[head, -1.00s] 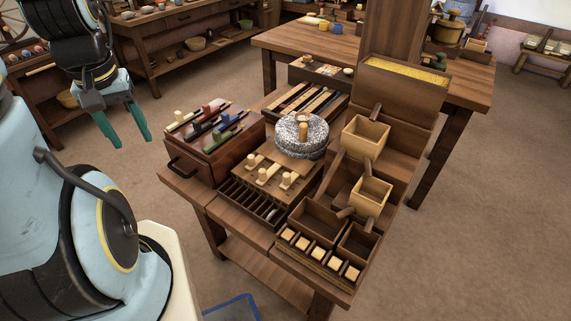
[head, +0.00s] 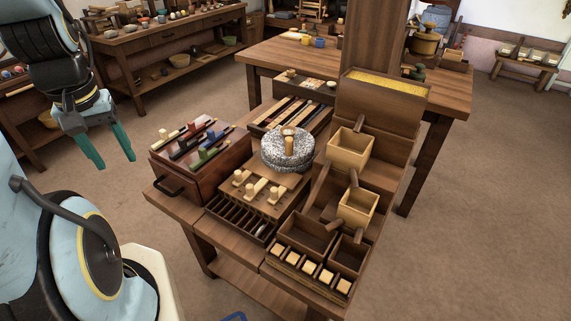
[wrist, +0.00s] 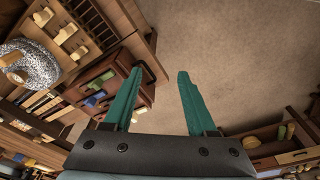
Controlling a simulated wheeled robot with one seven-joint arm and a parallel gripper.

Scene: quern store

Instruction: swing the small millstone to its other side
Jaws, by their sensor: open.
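The small millstone (head: 287,153) is a round, speckled grey stone on the wooden bench, with an upright wooden peg (head: 289,144) on its top. It also shows at the left edge of the wrist view (wrist: 32,64). My gripper (head: 108,161) has two green fingers and hangs at the upper left, over the floor, well apart from the stone.
A dark box with sliders and a handle (head: 200,160) stands between my gripper and the stone. A pegged board (head: 255,190) lies in front of the stone. Wooden hoppers (head: 351,150) stand to its right. Open floor (head: 195,95) lies behind my gripper.

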